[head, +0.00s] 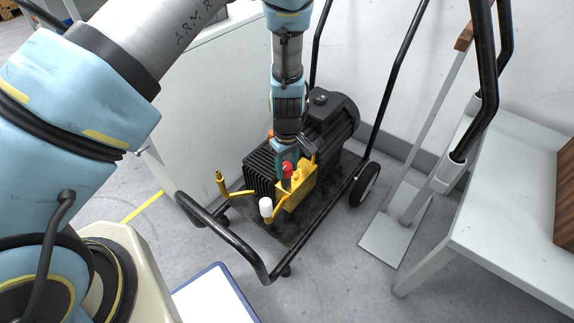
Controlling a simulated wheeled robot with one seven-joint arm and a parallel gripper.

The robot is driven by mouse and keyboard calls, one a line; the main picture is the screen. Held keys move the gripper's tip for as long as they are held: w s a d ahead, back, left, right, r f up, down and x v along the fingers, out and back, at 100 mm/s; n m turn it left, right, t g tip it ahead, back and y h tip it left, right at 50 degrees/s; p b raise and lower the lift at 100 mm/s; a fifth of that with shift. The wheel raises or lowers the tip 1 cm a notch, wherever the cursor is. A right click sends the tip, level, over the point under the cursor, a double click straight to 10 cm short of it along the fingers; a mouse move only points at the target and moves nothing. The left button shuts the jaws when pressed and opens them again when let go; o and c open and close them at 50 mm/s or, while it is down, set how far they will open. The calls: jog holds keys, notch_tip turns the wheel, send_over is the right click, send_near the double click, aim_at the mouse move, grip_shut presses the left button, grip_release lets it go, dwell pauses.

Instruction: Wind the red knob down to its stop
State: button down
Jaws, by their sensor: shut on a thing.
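The red knob (287,169) sits on the yellow valve block (297,188) at the front of a black motor-pump unit on a wheeled cart. My gripper (287,162) points down from above and is shut on the red knob. The fingers partly hide the knob, and how far it is wound does not show.
The black motor (335,115) stands close behind my gripper. A white-capped fitting (266,207) and a brass fitting (220,180) stick up nearby. The cart's black handle frame (240,250) rises around the unit.

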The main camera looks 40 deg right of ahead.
aim_at(286, 167)
dwell(0.4)
jog(key=shift+c, duration=1.5)
grip_release()
notch_tip(286, 167, up, 11)
jog(key=p, duration=0.1)
jog(key=shift+w, duration=0.1)
